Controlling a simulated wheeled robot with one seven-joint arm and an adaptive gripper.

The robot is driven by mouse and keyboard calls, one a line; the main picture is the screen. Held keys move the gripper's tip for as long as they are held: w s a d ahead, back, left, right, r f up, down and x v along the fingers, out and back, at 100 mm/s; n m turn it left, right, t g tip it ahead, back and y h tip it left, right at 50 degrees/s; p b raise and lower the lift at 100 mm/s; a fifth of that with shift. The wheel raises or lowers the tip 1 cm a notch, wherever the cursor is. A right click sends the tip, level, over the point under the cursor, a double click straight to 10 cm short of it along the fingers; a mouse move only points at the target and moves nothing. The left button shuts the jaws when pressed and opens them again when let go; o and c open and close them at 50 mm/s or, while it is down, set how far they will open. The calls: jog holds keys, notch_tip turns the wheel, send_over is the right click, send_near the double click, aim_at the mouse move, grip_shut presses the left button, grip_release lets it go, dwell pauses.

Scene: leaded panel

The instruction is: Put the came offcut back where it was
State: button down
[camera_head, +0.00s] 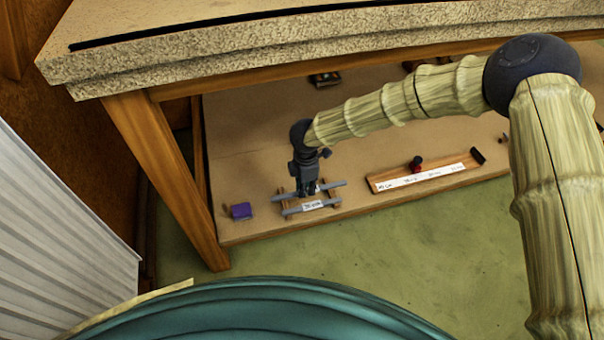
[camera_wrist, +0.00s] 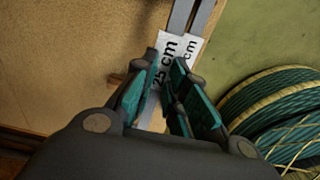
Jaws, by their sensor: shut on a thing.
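My gripper (camera_head: 308,191) points down at a small wooden rack (camera_head: 336,201) on the low shelf. It also shows in the wrist view (camera_wrist: 167,62), shut on a grey came strip with a white "25 cm" label. This held came offcut (camera_head: 335,184) is the rear of two strips at the rack and also shows in the wrist view (camera_wrist: 181,14). A second grey strip (camera_head: 290,211) lies beside it in front, roughly parallel, with its own white label (camera_head: 313,204). I cannot tell whether the held strip touches the rack.
A purple block (camera_head: 241,211) sits left of the rack. A wooden tray (camera_head: 430,178) with a white marked strip and a dark-red knob lies to the right. The table top (camera_head: 300,35) overhangs the shelf, with a wooden leg (camera_head: 165,180) at left. Green floor lies in front.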

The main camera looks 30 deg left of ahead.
jog(key=w+a, duration=0.2)
jog(key=w+a+b, duration=0.1)
jog(key=shift+a+f, duration=0.15)
jog(key=shift+f, duration=0.1)
jog(key=shift+w+a+f+b, duration=0.15)
jog(key=shift+f+b, duration=0.05)
jog(key=shift+b, duration=0.1)
jog(key=shift+f+b, duration=0.8)
jog(key=shift+f, duration=0.7)
jog(key=shift+f, duration=0.1)
jog(key=c, duration=1.4)
grip_release()
jog(key=shift+c, duration=0.2)
notch_tip(320, 180, up, 8)
jog(key=p, duration=0.3)
jog(key=shift+f, duration=0.15)
